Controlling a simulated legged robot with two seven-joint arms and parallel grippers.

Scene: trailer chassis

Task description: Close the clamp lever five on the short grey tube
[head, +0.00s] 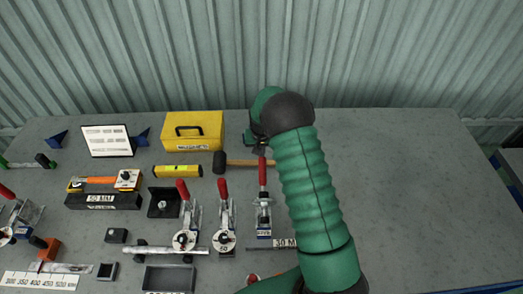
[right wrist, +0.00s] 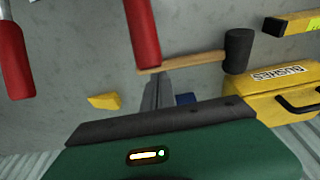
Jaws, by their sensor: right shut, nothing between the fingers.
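A toggle clamp (head: 264,212) with a small blue label stands right of the clamp marked 50. The label is too small to read surely as five. Its red lever (head: 262,171) points up toward the back and also shows in the right wrist view (right wrist: 141,32). My right gripper (head: 258,146) is just behind the lever's tip, shut and empty; its fingers also show in the right wrist view (right wrist: 157,85). A grey tube (head: 165,250) lies at the front by the other clamps; I cannot tell whether it is the short one. My left gripper is out of view.
A mallet (head: 240,162) lies behind the clamps, near my right gripper. A yellow case (head: 193,133) and a yellow level (head: 178,171) are to the left. Two more red-levered clamps (head: 223,215) (head: 186,220) stand close by. The table's right side is clear.

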